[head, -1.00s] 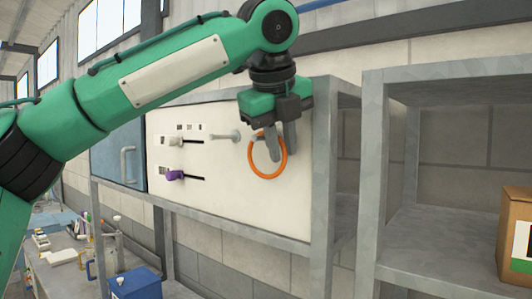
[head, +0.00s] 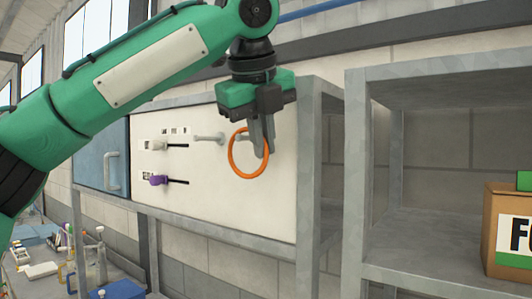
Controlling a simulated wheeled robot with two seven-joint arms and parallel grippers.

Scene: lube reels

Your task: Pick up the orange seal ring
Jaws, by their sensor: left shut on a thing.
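The orange seal ring (head: 232,164) is a thin ring in the middle of the head view, in front of the white panel. My left gripper (head: 263,152) points down with its fingers shut on the ring's right side. The ring hangs upright from the fingers. A grey peg (head: 208,138) sticks out of the panel just left of the ring, and part of another peg (head: 243,137) shows through the ring by the fingers. I cannot tell whether the ring still touches that peg. My right gripper is not in view.
The white panel (head: 200,205) carries a white-knobbed slider (head: 155,146) and a purple-knobbed slider (head: 158,180). A blue door (head: 95,165) is at its left. A grey shelf (head: 410,235) with a cardboard box (head: 500,215) stands at right. A cluttered bench lies at lower left.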

